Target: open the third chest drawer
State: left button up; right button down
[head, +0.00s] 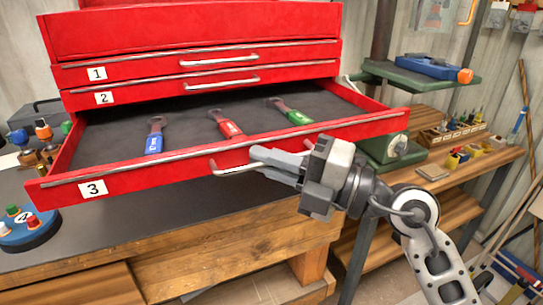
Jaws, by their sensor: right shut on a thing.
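The red tool chest (190,28) stands on the dark bench top. Its drawers labelled 1 (130,71) and 2 (140,93) are closed. The third drawer (135,182), labelled 3, is pulled far out, and its dark liner shows. Inside lie a blue-handled tool (154,143), a red-handled tool (230,129) and a green-handled tool (296,117). My right gripper (262,158) is shut on the right part of the drawer's handle (232,168); the fingers partly hide the handle. My left gripper is not in view.
A round blue holder (28,228) marked 4 sits on the bench at the left, below the drawer's corner. A green drill-press table (420,77) and base stand right of the drawer. A wooden shelf (470,165) with small items is farther right.

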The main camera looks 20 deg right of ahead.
jog(key=c, duration=1.8)
grip_release()
